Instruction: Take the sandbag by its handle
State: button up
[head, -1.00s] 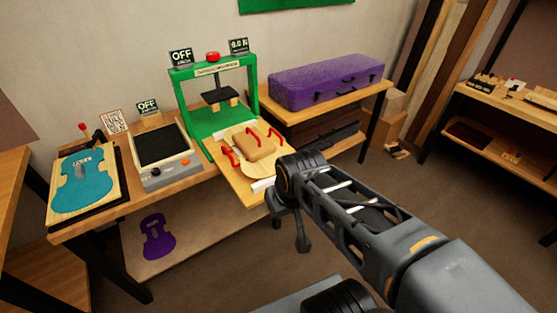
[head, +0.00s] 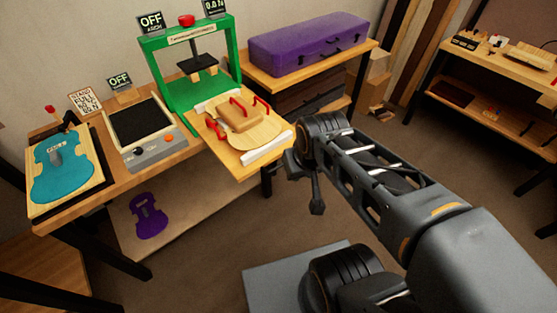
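The sandbag (head: 238,117) looks like a tan, rounded block. It lies on a pale violin-shaped plate (head: 262,133) on the wooden board in front of the green press (head: 188,101). Red handle-like pieces (head: 237,101) show around the sandbag; which of them belongs to it is hard to tell. My arm reaches in from the lower right, and its dark far end (head: 312,185) is right of and nearer than the board, apart from the sandbag. The fingers cannot be made out clearly, so whether my gripper is open or shut does not show.
A sander-like box (head: 150,153) and a teal violin form (head: 62,168) stand left of the press on the bench. A purple case (head: 305,45) lies on a shelf behind. A second bench (head: 480,97) stands at right. Open floor lies between the benches.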

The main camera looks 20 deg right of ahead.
aim_at(239, 114)
jog(key=z, duration=1.55)
jog(key=i, duration=2.05)
jog(key=u, duration=3.9)
jog(key=i, duration=0.5)
